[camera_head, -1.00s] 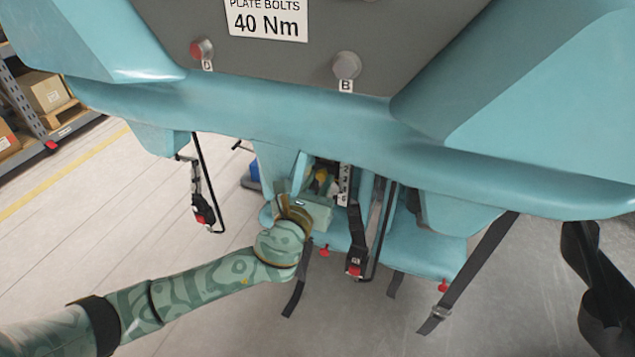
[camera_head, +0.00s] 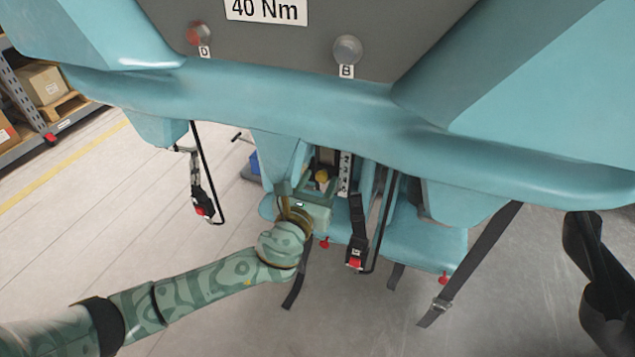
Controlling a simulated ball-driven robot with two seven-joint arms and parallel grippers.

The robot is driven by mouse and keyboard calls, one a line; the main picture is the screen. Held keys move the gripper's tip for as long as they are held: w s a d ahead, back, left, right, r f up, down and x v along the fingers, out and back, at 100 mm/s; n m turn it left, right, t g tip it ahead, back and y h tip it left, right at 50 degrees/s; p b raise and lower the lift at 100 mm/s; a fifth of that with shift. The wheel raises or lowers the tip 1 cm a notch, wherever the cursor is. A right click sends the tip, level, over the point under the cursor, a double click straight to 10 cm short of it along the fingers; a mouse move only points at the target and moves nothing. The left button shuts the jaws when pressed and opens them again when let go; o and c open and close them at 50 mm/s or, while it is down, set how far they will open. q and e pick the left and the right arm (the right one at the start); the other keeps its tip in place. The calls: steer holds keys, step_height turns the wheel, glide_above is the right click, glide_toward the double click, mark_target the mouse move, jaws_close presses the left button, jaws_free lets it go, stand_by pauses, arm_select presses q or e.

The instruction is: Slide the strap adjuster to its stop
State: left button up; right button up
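A metal strap adjuster (camera_head: 441,305) sits near the lower end of a dark strap (camera_head: 477,265), which slants down from the teal car body on the right. My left gripper (camera_head: 308,185) is in the middle, below the teal body and well left of that adjuster. It points away from me, towards a recess with a yellow part (camera_head: 322,177). Its fingertips are small and partly hidden, so I cannot tell their opening or any contact. My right gripper is not in view.
Black buckles with red buttons hang at the left (camera_head: 203,203) and centre (camera_head: 355,260). A perforated strip (camera_head: 345,174) stands beside the recess. The teal body (camera_head: 300,110) overhangs the work area. Wide black straps (camera_head: 597,290) hang at far right. Floor is clear at lower right.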

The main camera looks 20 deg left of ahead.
arm_select(q)
steer(key=s+p, duration=0.3)
steer(key=s, duration=1.3)
steer(key=shift+s+a, duration=0.15)
steer(key=shift+a, duration=0.15)
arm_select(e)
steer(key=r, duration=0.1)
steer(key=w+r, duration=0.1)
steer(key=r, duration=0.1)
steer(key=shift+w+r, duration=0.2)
